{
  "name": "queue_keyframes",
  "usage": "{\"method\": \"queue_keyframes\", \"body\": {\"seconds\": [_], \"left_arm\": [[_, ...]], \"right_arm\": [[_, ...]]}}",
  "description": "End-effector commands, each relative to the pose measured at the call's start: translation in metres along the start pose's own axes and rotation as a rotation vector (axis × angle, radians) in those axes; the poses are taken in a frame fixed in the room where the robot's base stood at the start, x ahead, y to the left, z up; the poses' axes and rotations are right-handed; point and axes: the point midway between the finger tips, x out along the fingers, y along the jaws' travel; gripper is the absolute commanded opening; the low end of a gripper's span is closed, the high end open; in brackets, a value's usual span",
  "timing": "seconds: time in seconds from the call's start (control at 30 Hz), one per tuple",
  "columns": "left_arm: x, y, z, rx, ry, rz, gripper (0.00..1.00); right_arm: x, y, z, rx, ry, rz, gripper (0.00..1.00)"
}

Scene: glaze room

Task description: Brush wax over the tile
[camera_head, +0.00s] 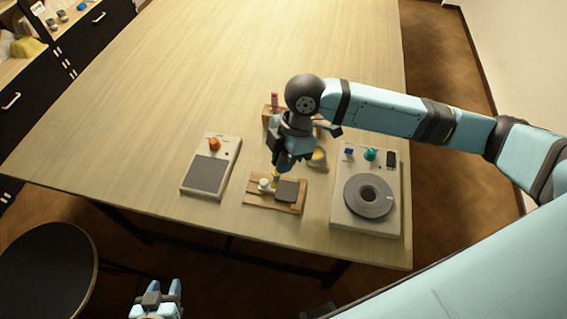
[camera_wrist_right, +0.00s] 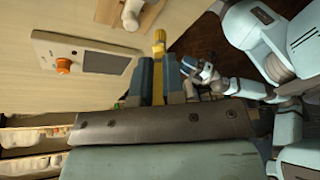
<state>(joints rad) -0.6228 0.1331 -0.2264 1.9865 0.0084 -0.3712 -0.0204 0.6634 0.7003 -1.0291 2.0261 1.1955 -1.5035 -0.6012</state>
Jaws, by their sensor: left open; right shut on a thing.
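The dark square tile (camera_head: 287,190) lies on a wooden board (camera_head: 258,204) near the table's front edge. A small white piece (camera_head: 264,184) stands on the board left of the tile. My right gripper (camera_head: 281,167) is above the board, shut on a yellow-handled brush (camera_wrist_right: 159,45). The brush points down near the tile's left edge; I cannot tell whether it touches the tile. The wrist view shows the board (camera_wrist_right: 112,14) in part, with the tile out of sight. My left gripper (camera_head: 161,286) is open and empty, low in front of the table.
A flat device with an orange knob (camera_head: 214,144) lies left of the board. A wheel device (camera_head: 369,196) stands to the right. Behind are a yellow bowl (camera_head: 318,157) and a wooden rack (camera_head: 267,112), partly hidden by my arm. A round stool (camera_head: 45,270) is front left. The far table is clear.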

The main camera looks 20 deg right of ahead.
Motion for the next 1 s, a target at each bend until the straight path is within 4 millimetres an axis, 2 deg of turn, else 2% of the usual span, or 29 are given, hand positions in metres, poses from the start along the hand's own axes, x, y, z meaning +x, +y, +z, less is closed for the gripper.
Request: {"method": "queue_keyframes", "body": {"seconds": [0.13, 0.57, 1.0], "left_arm": [[0.002, 0.001, 0.003, 0.001, 0.001, 0.003, 0.43], [0.026, 0.004, 0.028, 0.002, 0.01, 0.014, 0.43], [0.027, 0.001, 0.032, 0.004, 0.008, 0.009, 0.43]], "right_arm": [[0.007, -0.002, 0.001, -0.062, -0.006, -0.022, 0.0], [0.036, 0.001, 0.012, -0.064, -0.007, -0.02, 0.0], [0.036, 0.001, 0.012, -0.063, -0.007, -0.02, 0.0]]}}
